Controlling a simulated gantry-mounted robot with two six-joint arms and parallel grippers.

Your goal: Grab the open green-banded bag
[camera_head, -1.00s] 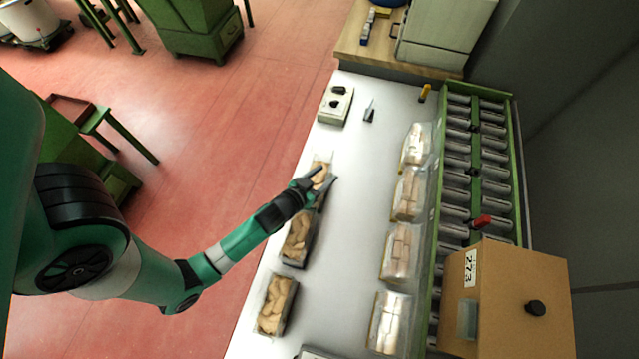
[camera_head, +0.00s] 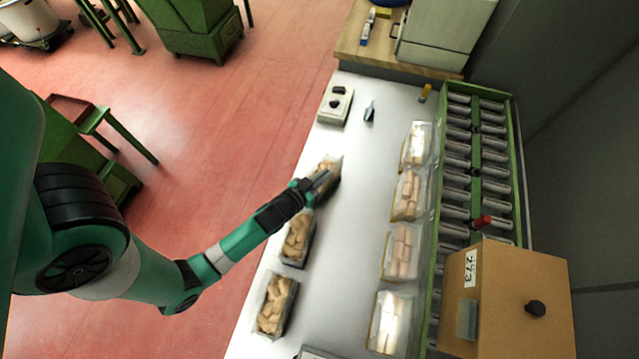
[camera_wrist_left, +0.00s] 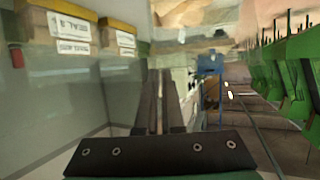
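My left gripper (camera_head: 322,180) is at the farthest bag (camera_head: 329,164) of the left row, a clear bag of tan corks. Its fingers are close together at the bag's upper part, with the bag's film seemingly between them. The bag's near part is hidden by the gripper, and I cannot make out its band colour. Two similar cork bags stand nearer in that row, a middle one (camera_head: 298,238) and a near one (camera_head: 276,305). In the left wrist view the gripper fingers (camera_wrist_left: 162,100) are nearly parallel with a narrow gap. My right gripper does not show.
Several clear cork bags, such as this one (camera_head: 408,194), line the table's right side beside a roller conveyor (camera_head: 475,165). A brown box (camera_head: 515,300) stands at the lower right. A small switch box (camera_head: 335,104) sits beyond the left row. The white table's middle (camera_head: 360,200) is clear.

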